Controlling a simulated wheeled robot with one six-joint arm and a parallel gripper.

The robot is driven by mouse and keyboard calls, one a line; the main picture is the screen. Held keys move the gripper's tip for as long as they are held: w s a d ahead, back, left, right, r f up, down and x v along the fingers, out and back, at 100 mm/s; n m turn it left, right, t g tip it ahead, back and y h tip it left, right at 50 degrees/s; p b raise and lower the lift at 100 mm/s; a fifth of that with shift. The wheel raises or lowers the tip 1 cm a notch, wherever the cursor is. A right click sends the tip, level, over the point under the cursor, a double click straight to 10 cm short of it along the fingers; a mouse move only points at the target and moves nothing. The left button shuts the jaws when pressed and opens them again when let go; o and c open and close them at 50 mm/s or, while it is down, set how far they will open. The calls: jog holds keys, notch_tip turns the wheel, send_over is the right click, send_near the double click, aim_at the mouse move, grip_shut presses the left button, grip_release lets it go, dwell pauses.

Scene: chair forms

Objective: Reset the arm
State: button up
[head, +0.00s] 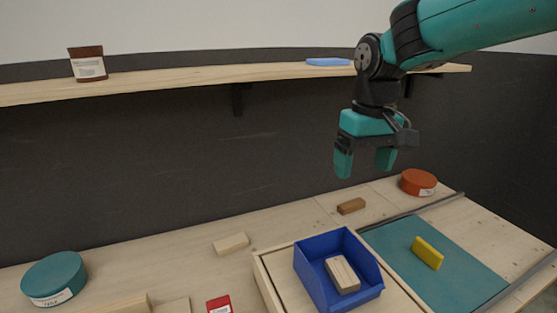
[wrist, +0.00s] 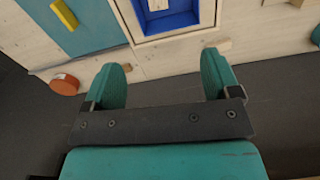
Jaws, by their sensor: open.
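My gripper (head: 364,160) hangs from the teal arm above the back of the bench, fingers pointing down. Its two teal fingers are apart with nothing between them. In the wrist view my gripper (wrist: 167,75) also shows spread and empty, with dark wall behind and the bench edge beyond the fingertips. It touches nothing that I can see.
Below are a blue bin (head: 315,283) holding a wooden block (head: 342,275), a brown block (head: 351,206), an orange tin (head: 418,182) and a yellow block (head: 427,252) on a teal mat (head: 390,245). A teal tin (head: 54,278) stands left. A shelf (head: 190,78) runs behind.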

jog(key=s+a+f+n+y, duration=0.2)
jog(key=s, duration=0.9)
jog(key=s+a+f+n+y+b, duration=0.1)
jog(key=s+a+f+n+y, duration=0.1)
jog(key=s, duration=1)
jog(key=shift+s, duration=0.15)
